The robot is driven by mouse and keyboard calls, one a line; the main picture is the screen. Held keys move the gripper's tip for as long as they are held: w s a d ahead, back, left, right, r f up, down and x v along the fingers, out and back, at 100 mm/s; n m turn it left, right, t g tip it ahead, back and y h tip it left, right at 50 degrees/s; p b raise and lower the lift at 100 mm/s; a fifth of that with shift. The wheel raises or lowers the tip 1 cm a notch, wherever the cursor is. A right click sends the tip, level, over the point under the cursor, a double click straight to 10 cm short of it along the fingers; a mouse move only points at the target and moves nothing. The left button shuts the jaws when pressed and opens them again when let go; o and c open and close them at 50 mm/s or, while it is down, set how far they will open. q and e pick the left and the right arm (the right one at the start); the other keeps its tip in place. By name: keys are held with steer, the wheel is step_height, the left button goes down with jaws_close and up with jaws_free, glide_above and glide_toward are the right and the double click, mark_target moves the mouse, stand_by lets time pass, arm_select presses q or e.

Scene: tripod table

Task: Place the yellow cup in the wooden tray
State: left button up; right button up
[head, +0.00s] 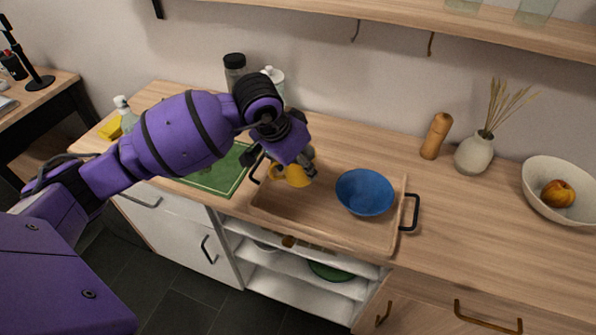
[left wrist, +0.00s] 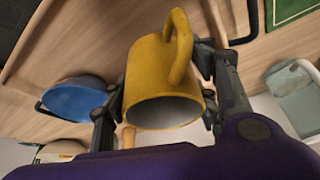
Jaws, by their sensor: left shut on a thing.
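The yellow cup (head: 293,175) is at the left part of the wooden tray (head: 283,213) in the head view, partly hidden by my gripper. My left gripper (head: 289,165) is shut on the cup from above. In the left wrist view the cup (left wrist: 165,85) sits between the two fingers of my left gripper (left wrist: 160,95), with its handle toward the top of the picture. Whether the cup touches the tray floor I cannot tell. My right gripper is not in view.
A blue bowl (head: 365,192) stands in the right part of the tray. A green board (head: 220,175) lies to the left. Behind are a dark-lidded jar (head: 235,70), a wooden mill (head: 436,136) and a vase (head: 474,153). A white bowl with fruit (head: 541,178) stands at the right.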

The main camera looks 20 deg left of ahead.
mark_target(298, 172)
arm_select(q)
steer(key=shift+w+f, duration=0.2)
steer(key=shift+f, duration=1.8)
steer(key=o, duration=1.3)
steer(key=shift+o, duration=0.2)
steer(key=shift+r, duration=0.4)
steer(key=v, duration=1.1)
steer(key=shift+r, duration=0.35)
steer(key=shift+s+f, duration=0.1)
steer(key=shift+s, duration=0.05)
